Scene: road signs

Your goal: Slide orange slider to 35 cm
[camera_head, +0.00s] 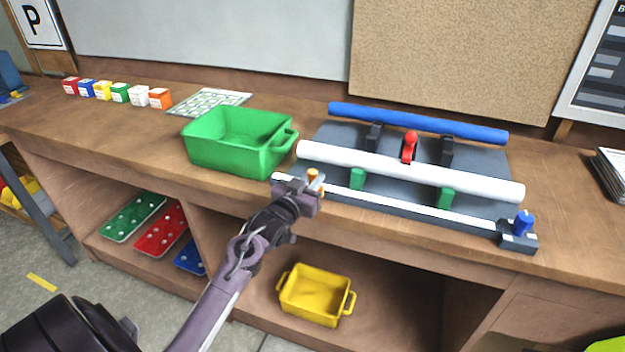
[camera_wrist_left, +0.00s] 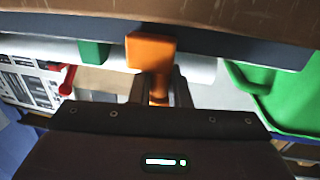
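The orange slider (camera_head: 313,176) stands near the left end of a long low rail with a white strip (camera_head: 415,211) along the workbench's front. Marks on the strip are too small to read. My left gripper (camera_head: 305,190) is at the slider, partly hiding it. In the left wrist view, the slider's orange block (camera_wrist_left: 150,51) is on the rail, and its narrow stem runs between the two dark fingers (camera_wrist_left: 158,92), which flank it closely. My right gripper is not in view.
A green bin (camera_head: 238,142) stands just left of the rail. A white bar (camera_head: 410,171) with green supports lies behind it, then a red knob (camera_head: 410,147) and blue bar (camera_head: 418,122). A blue knob (camera_head: 523,222) is at the rail's right end. The strip between looks clear.

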